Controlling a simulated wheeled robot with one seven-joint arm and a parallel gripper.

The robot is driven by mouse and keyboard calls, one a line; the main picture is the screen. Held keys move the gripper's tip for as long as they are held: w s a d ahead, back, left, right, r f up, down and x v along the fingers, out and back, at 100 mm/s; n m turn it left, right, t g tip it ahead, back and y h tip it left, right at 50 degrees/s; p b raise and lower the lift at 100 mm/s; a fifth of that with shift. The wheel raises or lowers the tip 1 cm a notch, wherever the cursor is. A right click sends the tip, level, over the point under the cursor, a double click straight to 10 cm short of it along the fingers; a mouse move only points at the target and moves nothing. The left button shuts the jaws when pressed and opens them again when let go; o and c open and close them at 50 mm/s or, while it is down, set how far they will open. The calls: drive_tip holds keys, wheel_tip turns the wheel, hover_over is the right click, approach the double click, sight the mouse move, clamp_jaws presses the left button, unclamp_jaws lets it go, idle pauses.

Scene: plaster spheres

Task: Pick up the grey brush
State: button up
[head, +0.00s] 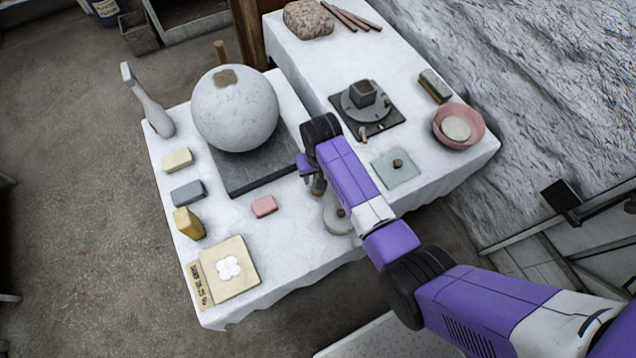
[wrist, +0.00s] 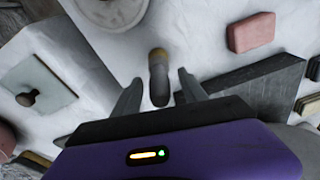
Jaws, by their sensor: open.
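A small, slim grey object with a yellowish-brown end, which looks like the grey brush (wrist: 158,82), is between my gripper's fingers in the wrist view. My gripper (wrist: 159,92) is open, with a finger on either side of it and gaps visible. In the head view my gripper (head: 311,178) is low over the white table, right of the dark slab. The brush (head: 318,187) shows there only as a small brownish bit, mostly hidden by my gripper and arm.
A large plaster sphere (head: 235,108) rests on the dark slab (head: 262,176), close left of my gripper. A pink block (head: 264,206) and a round pale disc (head: 337,214) lie nearby. A grey plate with a knob (head: 397,170) and a pink bowl (head: 449,136) are on the right.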

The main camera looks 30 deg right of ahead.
clamp_jaws()
drive_tip(key=shift+r, duration=0.15)
wheel_tip(320, 180, up, 20)
drive_tip(key=p, duration=0.1)
idle(0.5)
